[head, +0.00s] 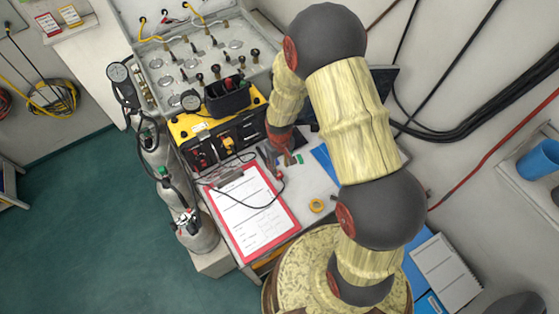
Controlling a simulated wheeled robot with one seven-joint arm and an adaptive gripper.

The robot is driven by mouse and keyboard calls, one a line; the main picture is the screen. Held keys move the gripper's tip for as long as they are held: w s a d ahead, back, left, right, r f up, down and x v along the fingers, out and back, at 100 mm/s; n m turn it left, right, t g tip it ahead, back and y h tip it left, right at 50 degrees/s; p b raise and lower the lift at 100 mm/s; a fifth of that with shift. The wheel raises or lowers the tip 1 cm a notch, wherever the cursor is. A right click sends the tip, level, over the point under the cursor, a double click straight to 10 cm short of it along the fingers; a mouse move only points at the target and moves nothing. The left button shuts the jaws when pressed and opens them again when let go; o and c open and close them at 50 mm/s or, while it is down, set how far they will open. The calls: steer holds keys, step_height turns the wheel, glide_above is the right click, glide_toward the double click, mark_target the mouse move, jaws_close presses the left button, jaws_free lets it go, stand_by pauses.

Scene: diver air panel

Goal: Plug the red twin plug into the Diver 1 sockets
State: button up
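My gripper (279,163) is low over the bench, just right of the clipboard's top edge, with its fingers pointing down. A small red piece (280,174), possibly the red twin plug, shows at its fingertips near a thin black cable. Whether the fingers hold it is too small to tell. The diver air panel is a yellow case (180,131) with a black front, left of my gripper. Red sockets or fittings (200,156) show at the left of its front, and a yellow plug (228,145) right of them. The Diver 1 label is not readable.
A red clipboard (289,222) with a form lies in front of the case, the black cable across it. A yellow tape roll (316,206) lies to its right. A black bin (227,97) with tools sits on the case. Grey cylinders (195,228) stand at the bench's left.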

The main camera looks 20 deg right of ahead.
mark_target(279, 176)
steer(key=shift+f, duration=3.5)
steer(key=shift+c, duration=0.2)
jaws_close()
steer(key=shift+r+p, duration=0.75)
steer(key=shift+r, duration=0.8)
